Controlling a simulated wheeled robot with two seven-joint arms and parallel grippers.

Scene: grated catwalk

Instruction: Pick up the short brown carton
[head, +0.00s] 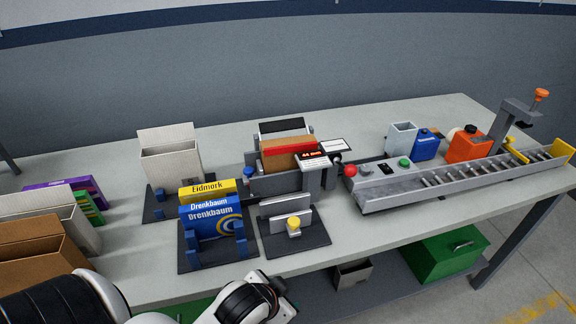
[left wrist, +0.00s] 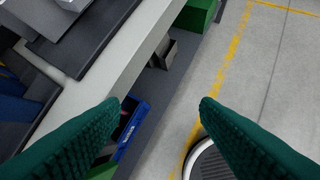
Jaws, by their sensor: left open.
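A low open brown carton (head: 38,248) stands at the near left of the table, in front of a pale carton. Another brown carton (head: 285,158) sits in the grey fixture at the back middle, under a red bar. I cannot tell for certain which is the short one. My left arm reaches in along the bottom of the head view, its wrist by the table's front edge. In the left wrist view my left gripper (left wrist: 160,104) has its green fingers wide apart with nothing between them, over the front edge. My right gripper is not in view.
A pale open carton (head: 170,158), a blue Drenkbaum box (head: 212,222) in a holder and a grey stand with a yellow knob (head: 290,228) crowd the table. A roller track (head: 460,172) lies right. A green box (head: 440,255) is on the shelf below.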

